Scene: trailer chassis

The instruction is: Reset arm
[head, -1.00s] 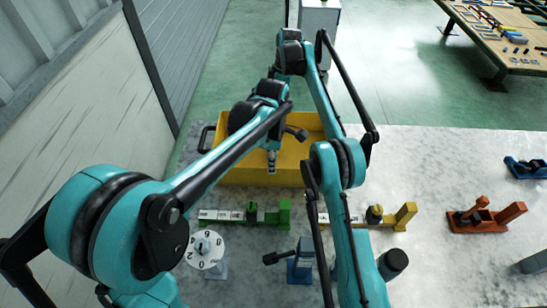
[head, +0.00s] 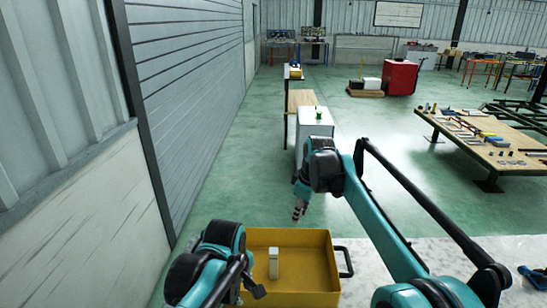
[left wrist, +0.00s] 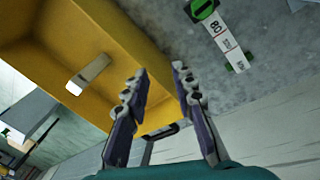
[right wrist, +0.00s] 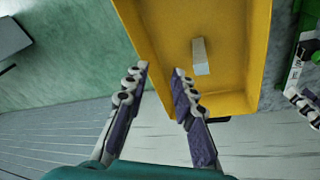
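My right gripper (head: 299,212) hangs past the far side of the yellow bin (head: 322,238), over the green floor side. In the right wrist view (right wrist: 159,72) its fingers are apart with nothing between them. My left gripper is hidden behind its arm in the head view; in the left wrist view (left wrist: 160,75) its fingers are apart and empty, beside the bin's edge. One left finger seems to show at the right edge of the right wrist view. A pale block (head: 273,262) is inside the bin, touched by neither gripper; it also shows in the right wrist view (right wrist: 201,56).
The pale workbench top (head: 470,250) lies to the right of the bin. A green gauge fixture with a numbered strip (left wrist: 223,36) lies beside the bin. A white cabinet (head: 314,128) and a wooden table with parts (head: 490,155) stand further off.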

